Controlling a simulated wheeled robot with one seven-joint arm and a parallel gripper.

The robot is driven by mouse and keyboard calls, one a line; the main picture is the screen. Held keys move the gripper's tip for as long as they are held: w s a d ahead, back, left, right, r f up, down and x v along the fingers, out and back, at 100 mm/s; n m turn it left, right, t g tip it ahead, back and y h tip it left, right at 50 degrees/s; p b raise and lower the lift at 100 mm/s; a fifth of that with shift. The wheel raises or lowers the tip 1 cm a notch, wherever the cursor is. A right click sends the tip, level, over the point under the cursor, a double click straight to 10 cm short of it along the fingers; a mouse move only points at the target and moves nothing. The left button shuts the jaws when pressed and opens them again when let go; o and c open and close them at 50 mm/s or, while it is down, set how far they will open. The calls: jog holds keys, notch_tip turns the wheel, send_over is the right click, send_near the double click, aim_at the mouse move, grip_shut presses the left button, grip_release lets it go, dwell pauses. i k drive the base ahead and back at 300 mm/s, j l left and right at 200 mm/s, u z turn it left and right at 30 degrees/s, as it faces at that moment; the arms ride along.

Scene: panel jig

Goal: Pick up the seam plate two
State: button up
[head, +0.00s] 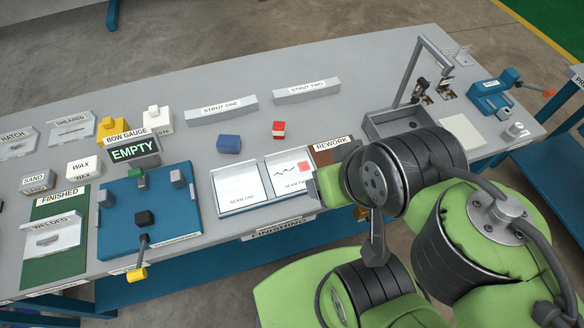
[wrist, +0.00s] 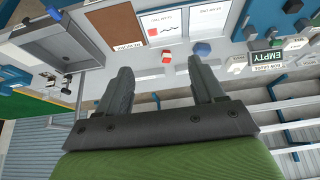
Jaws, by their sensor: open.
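The seam plate two (head: 284,168) is a white plate with a dark wavy line and a red square, lying beside the seam plate one (head: 236,185) in a shallow light holder. In the wrist view the seam plate two (wrist: 172,18) lies at the top, beyond the fingertips, with the seam plate one (wrist: 205,15) to its right. My gripper (wrist: 162,66) is open, with nothing between its fingers, and apart from the plate. In the head view my arm reaches in from the right, close to the plate's right side, and the fingers cannot be made out.
A red block (head: 279,129) and a blue block (head: 229,143) stand behind the plates. A brown rework mat (head: 333,143) lies to the right, near a grey tray (head: 378,123). A blue fixture (head: 165,218) stands left. Bare bench lies around the blocks.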

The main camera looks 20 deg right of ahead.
aim_at(288, 170)
jog(key=l+u, duration=0.2)
jog(key=u, duration=0.25)
jog(key=l+u, duration=0.2)
jog(key=u, duration=0.2)
jog(key=k+l+u, duration=0.1)
jog(key=u, duration=0.35)
jog(key=k+l+u, duration=0.1)
jog(key=l+u, duration=0.15)
jog(key=u, duration=0.2)
